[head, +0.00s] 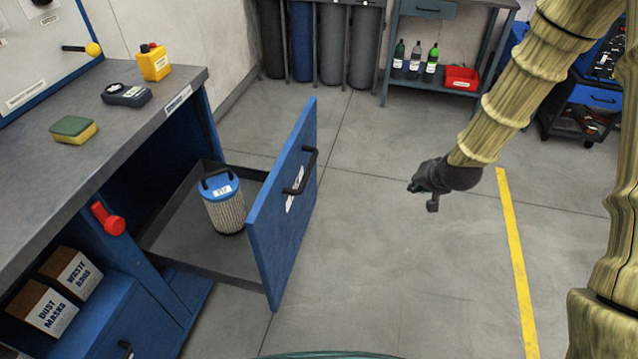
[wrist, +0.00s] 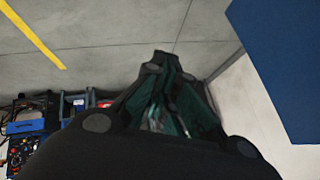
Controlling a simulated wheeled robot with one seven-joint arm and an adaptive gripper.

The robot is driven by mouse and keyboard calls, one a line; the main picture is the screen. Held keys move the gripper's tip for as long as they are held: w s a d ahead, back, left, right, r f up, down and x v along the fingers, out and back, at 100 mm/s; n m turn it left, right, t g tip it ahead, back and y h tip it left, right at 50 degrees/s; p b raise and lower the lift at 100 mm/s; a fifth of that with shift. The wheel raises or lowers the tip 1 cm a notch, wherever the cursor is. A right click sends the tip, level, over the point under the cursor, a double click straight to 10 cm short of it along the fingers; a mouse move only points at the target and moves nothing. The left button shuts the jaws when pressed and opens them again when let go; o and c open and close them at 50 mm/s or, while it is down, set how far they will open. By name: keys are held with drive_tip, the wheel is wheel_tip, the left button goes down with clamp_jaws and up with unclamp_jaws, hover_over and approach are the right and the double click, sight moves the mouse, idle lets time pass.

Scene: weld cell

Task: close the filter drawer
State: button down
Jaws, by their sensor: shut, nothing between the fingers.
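The filter drawer (head: 188,247) is pulled out of the blue cabinet in the head view. Its blue front panel (head: 278,220) stands well away from the cabinet and has a black handle (head: 301,172) and a white label. A filter cartridge (head: 229,212) with a blue top stands upright in the drawer. My gripper (head: 415,189) is shut and empty, over open floor to the right of the drawer front, apart from it. In the wrist view my gripper (wrist: 170,75) shows at the middle, and a blue panel (wrist: 284,60), apparently the drawer front, is at the upper right.
Boxes (head: 43,307) sit lower left. The floor right of the drawer is clear, with a yellow line (head: 517,262).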

drive_tip(key=w+a+f+m+t+y+b, duration=0.1)
drive_tip(key=a+f+m+t+y+b, duration=0.25)
drive_tip(key=a+b, duration=0.65)
drive_tip(key=a+f+m+t+y+b, duration=0.1)
drive_tip(key=a+m+t+y+b, duration=0.4)
drive_tip(key=b, duration=0.8)
drive_tip(key=w+a+n+h+b, duration=0.1)
drive_tip(key=w+a+b, duration=0.2)
drive_tip(key=w+a, duration=0.7)
drive_tip(key=shift+w+a+r+n, duration=0.25)
drive_tip(key=shift+w+n, duration=0.1)
drive_tip(key=shift+w, duration=0.05)
drive_tip(key=shift+t+h, duration=0.25)
